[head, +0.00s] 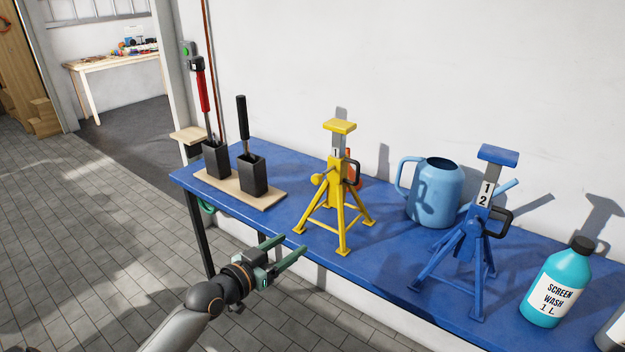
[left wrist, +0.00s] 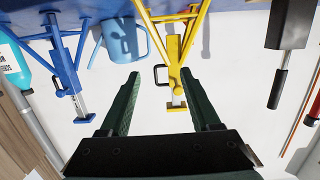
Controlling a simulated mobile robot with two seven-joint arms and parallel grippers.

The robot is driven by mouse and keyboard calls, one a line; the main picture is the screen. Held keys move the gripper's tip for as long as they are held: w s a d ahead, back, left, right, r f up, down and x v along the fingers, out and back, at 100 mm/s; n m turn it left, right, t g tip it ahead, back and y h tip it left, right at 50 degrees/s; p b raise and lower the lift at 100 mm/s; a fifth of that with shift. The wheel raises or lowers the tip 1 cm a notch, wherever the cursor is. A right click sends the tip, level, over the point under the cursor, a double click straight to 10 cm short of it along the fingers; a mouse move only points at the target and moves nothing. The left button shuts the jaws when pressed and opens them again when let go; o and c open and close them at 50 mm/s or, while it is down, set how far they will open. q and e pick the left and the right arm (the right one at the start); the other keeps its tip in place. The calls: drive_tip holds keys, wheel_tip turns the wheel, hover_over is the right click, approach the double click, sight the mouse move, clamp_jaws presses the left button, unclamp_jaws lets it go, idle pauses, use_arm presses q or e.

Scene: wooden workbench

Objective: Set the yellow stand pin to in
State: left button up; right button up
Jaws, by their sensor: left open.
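The yellow stand (head: 335,190) stands upright on the blue bench, with a "1" mark on its post. A black loop handle (head: 352,173) sticks out on the right of its post and a yellow knob (head: 317,179) on the left. How far any pin sits in the post is not clear. My left gripper (head: 294,244) is open and empty, in front of the bench edge, left of and below the stand. In the left wrist view, which is upside down, the yellow stand (left wrist: 174,70) shows beyond and between the open fingers (left wrist: 160,74).
A blue stand (head: 470,240) with "1 2" marks, a blue jug (head: 435,195) and a screen wash bottle (head: 556,285) stand to the right. Two black holders (head: 253,177) (head: 215,160) with upright handles stand on a wooden board (head: 222,190) to the left.

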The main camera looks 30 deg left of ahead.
use_arm(q)
drive_tip(key=t, duration=0.2)
approach(315, 181)
drive_tip(key=w, duration=0.6)
drive_tip(key=w+p, duration=0.1)
drive_tip(key=w, duration=0.2)
drive_tip(key=shift+d+r, duration=0.15)
drive_tip(key=shift+d, duration=0.2)
clamp_jaws()
idle(0.9)
